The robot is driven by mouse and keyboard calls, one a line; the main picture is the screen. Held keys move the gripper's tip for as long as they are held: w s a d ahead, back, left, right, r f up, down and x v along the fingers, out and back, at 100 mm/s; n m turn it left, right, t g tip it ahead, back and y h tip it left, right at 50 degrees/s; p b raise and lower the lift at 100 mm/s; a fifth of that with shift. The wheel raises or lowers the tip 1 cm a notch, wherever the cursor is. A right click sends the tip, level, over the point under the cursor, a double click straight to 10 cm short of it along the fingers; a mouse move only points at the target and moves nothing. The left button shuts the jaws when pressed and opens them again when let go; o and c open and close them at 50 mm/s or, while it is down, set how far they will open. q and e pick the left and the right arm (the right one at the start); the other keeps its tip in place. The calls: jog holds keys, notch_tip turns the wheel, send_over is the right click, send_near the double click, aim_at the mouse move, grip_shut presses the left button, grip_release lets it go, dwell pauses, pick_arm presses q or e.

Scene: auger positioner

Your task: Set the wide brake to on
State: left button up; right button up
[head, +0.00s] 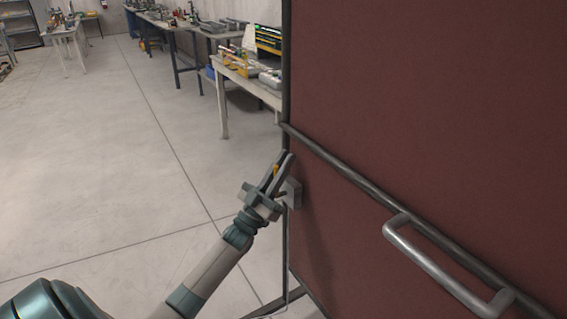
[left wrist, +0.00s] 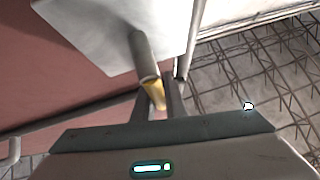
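The brake is a pale grey box (head: 293,192) on the left edge of the dark red panel. It also shows in the left wrist view (left wrist: 105,28). A grey lever (left wrist: 143,52) with a yellow tip (left wrist: 154,92) sticks out of the box. My left gripper (head: 279,165) is at the box, with its fingers on either side of the yellow tip. In the left wrist view the fingers (left wrist: 158,100) look closed against the tip. No brake markings are legible. My right gripper is not in view.
The tall red panel (head: 430,90) fills the right side, with a grey rail and a protruding bar handle (head: 440,265). Workbenches (head: 235,75) with tools stand along the back. The concrete floor (head: 130,170) on the left is clear.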

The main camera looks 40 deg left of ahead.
pick_arm(q)
jog(key=o, duration=0.4)
jog(key=shift+c, duration=0.2)
